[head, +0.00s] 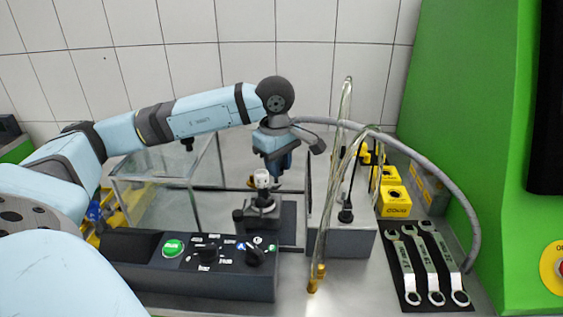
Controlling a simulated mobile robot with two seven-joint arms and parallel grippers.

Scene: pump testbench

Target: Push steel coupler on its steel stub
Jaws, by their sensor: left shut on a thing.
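My left gripper (277,166) points down above a small dark pump-like unit (262,212) near the middle. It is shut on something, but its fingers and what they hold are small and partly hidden. A pale, steel-looking upright piece (262,178) stands on top of the dark unit, just below and left of the fingers. I cannot tell whether this piece is the stub or the coupler, or whether it touches the gripper. A thick grey hose (425,160) arcs from behind my left wrist down to the right. My right gripper is not in view.
A control panel (200,280) with a green button lies in front. A glass tank (150,205) stands behind it. Clear hoses with a brass end (316,278) hang before a grey box (350,243). Wrenches (425,270) lie on a dark mat at right, near yellow blocks (393,200).

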